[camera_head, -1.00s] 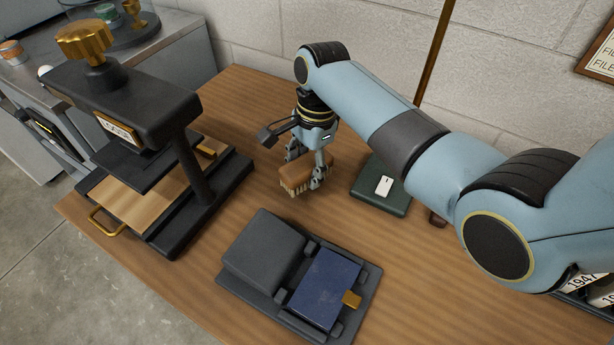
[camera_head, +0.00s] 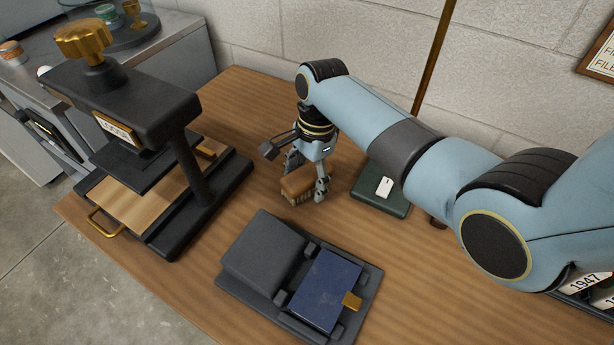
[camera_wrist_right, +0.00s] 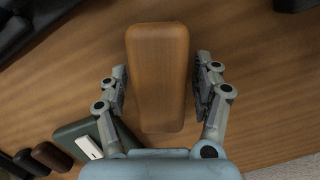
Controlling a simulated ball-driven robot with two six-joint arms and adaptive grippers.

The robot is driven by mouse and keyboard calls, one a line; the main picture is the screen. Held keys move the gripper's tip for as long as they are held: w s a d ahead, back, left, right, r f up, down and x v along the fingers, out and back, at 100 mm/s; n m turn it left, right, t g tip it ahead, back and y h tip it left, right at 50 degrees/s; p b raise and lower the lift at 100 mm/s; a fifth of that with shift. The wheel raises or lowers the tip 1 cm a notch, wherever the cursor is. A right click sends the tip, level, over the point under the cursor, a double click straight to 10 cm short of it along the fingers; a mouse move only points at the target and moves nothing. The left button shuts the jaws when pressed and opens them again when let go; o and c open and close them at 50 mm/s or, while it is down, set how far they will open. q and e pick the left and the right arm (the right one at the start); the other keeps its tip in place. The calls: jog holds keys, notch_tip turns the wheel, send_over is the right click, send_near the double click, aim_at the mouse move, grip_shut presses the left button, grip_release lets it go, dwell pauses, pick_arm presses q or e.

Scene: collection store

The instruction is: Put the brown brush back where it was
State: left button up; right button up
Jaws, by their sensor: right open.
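The brown brush (camera_head: 297,185) has a wooden back and pale bristles and sits bristles down on the wooden table, between the press and the green box. My right gripper (camera_head: 306,187) is over it, pointing down. In the right wrist view the brush (camera_wrist_right: 158,78) lies between the two open fingers of my right gripper (camera_wrist_right: 163,88), with a gap on each side. My left gripper is in neither view.
A black press (camera_head: 187,190) with a gold knob stands at the left. A dark cradle (camera_head: 262,255) holding a blue book (camera_head: 322,290) lies in front. A green box (camera_head: 377,201) with a white label is right of the brush. Bare table (camera_head: 250,105) lies behind.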

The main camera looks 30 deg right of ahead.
aim_at(314, 168)
notch_tip(314, 168, up, 12)
jog(key=d+p, duration=0.1)
jog(key=shift+w+d, duration=0.2)
jog(key=shift+d, duration=0.15)
dwell(0.4)
